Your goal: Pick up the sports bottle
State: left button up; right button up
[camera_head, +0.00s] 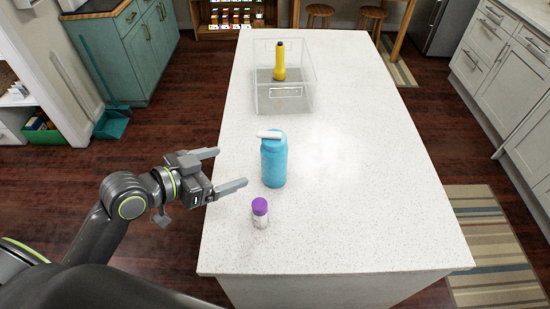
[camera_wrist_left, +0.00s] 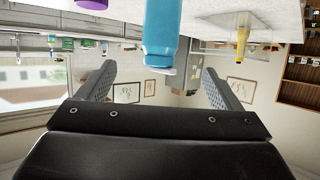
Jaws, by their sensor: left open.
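The sports bottle (camera_head: 274,162) is light blue with a white handle on its lid and stands upright on the white island counter. My left gripper (camera_head: 232,168) is open at the counter's left edge, with its fingers pointing right toward the bottle. A gap shows between the fingertips and the bottle, and nothing is between the fingers. In the left wrist view the bottle (camera_wrist_left: 161,32) appears upside down beyond and between the open fingers (camera_wrist_left: 157,80). My right gripper is not in view.
A small purple-capped jar (camera_head: 260,213) stands in front of the bottle, near the left gripper's lower finger. A clear bin (camera_head: 286,100) holding a yellow flashlight (camera_head: 279,62) stands farther back. The counter's right side (camera_head: 380,180) is clear.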

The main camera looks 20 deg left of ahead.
aim_at(263, 155)
pick_arm(q)
jog(key=p+x, duration=0.1)
jog(key=x, duration=0.5)
jog(key=shift+w+d, duration=0.2)
jog(key=shift+w, duration=0.15)
jog(key=x, duration=0.3)
jog(key=shift+p, duration=0.4)
jog(key=shift+w+d+f, duration=0.15)
jog(key=shift+w+f, duration=0.05)
jog(key=shift+w, duration=0.05)
jog(key=shift+w+d+p, duration=0.15)
jog(key=shift+w+p, duration=0.1)
jog(key=shift+p, duration=0.05)
jog(key=p+x, duration=0.1)
jog(key=x, duration=0.3)
jog(key=shift+r+p, duration=0.1)
jog(key=shift+p, duration=0.25)
jog(key=shift+w+d, duration=0.1)
jog(key=shift+w, duration=0.1)
jog(key=shift+f, duration=0.25)
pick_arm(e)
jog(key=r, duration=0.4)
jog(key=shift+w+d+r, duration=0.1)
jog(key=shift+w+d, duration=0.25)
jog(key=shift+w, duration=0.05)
